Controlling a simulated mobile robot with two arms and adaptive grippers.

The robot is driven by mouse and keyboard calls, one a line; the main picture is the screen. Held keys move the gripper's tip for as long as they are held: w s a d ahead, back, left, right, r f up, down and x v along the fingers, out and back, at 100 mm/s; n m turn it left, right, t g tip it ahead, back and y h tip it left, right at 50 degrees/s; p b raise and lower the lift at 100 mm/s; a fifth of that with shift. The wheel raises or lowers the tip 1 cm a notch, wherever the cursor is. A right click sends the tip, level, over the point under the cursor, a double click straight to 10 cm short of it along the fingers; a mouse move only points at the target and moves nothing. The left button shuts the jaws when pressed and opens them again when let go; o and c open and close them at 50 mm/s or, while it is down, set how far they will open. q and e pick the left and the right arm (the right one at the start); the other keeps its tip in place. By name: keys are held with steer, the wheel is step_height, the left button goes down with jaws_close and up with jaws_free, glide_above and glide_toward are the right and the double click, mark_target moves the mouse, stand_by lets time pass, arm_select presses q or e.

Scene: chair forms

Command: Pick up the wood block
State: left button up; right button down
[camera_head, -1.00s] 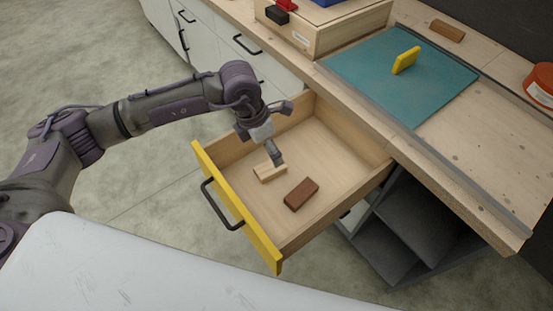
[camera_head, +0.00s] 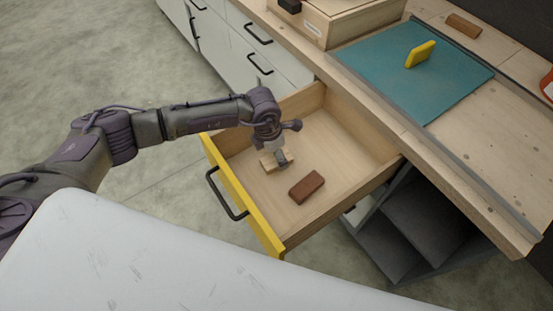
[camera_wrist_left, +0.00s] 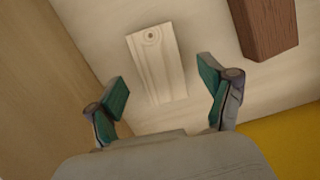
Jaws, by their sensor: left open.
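A light wood block (camera_head: 267,163) lies on the floor of the open drawer (camera_head: 335,150). In the left wrist view the pale block (camera_wrist_left: 158,62) lies ahead of and between the fingers. My left gripper (camera_head: 283,160) is down inside the drawer at the block and hides part of it in the head view. In the left wrist view its two teal-padded fingers (camera_wrist_left: 163,92) are spread wide and hold nothing. My right gripper is not in view.
A dark reddish-brown block (camera_head: 307,186) lies in the drawer to the right, also in the wrist view (camera_wrist_left: 267,25). The drawer has a yellow front (camera_head: 240,195) and wooden side walls.

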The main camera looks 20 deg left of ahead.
arm_select(q)
steer(key=shift+w+d+f, duration=0.1)
steer(key=shift+f, duration=0.8)
steer(key=c, duration=1.3)
steer(key=shift+o, duration=0.2)
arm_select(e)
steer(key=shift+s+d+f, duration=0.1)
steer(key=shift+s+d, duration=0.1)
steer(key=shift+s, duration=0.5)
arm_select(q)
steer(key=shift+r, duration=0.1)
